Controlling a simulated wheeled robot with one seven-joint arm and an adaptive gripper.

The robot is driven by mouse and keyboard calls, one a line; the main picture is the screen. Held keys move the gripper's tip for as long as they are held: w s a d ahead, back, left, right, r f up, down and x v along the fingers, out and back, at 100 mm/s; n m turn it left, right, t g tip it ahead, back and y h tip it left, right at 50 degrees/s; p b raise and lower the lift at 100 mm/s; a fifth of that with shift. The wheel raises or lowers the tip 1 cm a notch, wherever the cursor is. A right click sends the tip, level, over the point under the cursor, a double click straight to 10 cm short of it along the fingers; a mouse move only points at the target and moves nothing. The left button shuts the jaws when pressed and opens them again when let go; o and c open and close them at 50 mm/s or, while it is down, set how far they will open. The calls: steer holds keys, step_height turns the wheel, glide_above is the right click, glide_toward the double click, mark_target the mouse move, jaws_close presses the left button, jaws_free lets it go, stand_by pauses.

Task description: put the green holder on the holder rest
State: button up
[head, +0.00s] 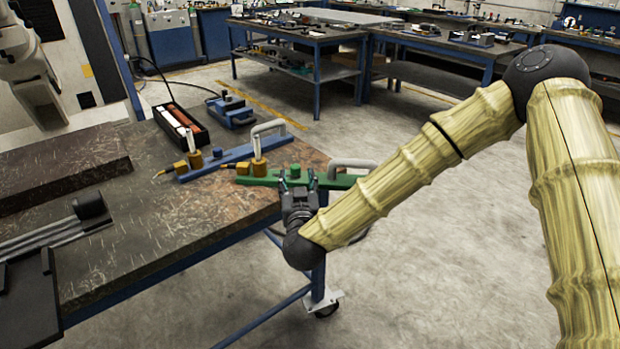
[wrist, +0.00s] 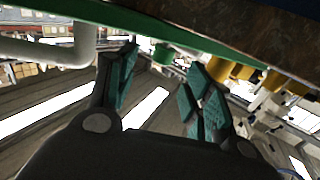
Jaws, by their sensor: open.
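The green holder (head: 340,181) lies at the right edge of the near table, with a grey handle, a green knob and yellow-brown parts. In the wrist view its green bar (wrist: 150,25) crosses the top, with the green knob (wrist: 163,54) beyond and between my fingertips. My gripper (head: 298,178) is just in front of the holder in the head view. It also shows in the wrist view (wrist: 162,72), its teal-padded fingers apart and nothing held between them. Whether a finger touches the holder cannot be told. I cannot identify the holder rest with certainty.
A similar blue holder (head: 235,154) lies just behind the green one. A black box (head: 197,135) with white and red-brown items and a blue device (head: 231,112) stand farther back. Grey rails with a black block (head: 90,205) are at left. The table's front middle is clear.

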mark_target(296, 169)
steer(key=shift+w+a, duration=0.15)
steer(key=shift+w, duration=1.55)
steer(key=shift+w+a, duration=0.1)
steer(key=shift+w, duration=1.6)
jaws_close()
